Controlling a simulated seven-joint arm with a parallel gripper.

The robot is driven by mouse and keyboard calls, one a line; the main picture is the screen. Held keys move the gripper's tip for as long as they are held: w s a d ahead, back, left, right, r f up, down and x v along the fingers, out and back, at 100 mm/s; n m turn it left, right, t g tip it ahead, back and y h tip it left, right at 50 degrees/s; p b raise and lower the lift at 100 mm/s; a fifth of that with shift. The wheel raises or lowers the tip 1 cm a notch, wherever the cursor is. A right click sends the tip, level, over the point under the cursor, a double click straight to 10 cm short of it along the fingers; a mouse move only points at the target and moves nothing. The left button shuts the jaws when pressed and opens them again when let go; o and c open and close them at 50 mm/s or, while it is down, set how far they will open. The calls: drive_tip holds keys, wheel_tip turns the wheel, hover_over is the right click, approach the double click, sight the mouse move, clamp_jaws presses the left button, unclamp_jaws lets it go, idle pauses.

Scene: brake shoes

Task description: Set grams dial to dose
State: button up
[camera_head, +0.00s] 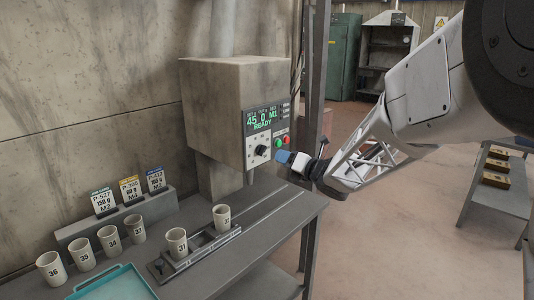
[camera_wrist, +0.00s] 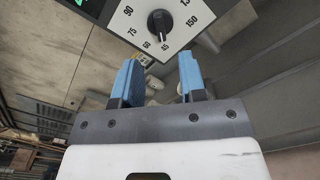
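The grams dial (camera_head: 261,150) is a black knob on the white front panel of the grey dosing machine. In the wrist view the dial (camera_wrist: 160,22) sits at the top, its white mark pointing near 45, with 60, 75, 90 and 150 also printed around it. The green display (camera_head: 262,120) reads 45.0, M1 and READY. My gripper (camera_wrist: 157,82) has blue fingers set apart with nothing between them. In the head view my gripper (camera_head: 283,157) is just right of the panel, apart from the dial.
Green and red buttons (camera_head: 281,140) sit right of the dial. Cards (camera_head: 130,190) for P-527, P-305 and P-412 stand on a ledge. Numbered cups (camera_head: 109,239) stand on the bench, two of them on a rail (camera_head: 196,249). A teal tray (camera_head: 112,287) lies in front.

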sight(265, 151)
drive_tip(key=shift+a, duration=0.1)
drive_tip(key=shift+x, duration=3.8)
drive_tip(key=shift+c, duration=0.4)
clamp_jaws()
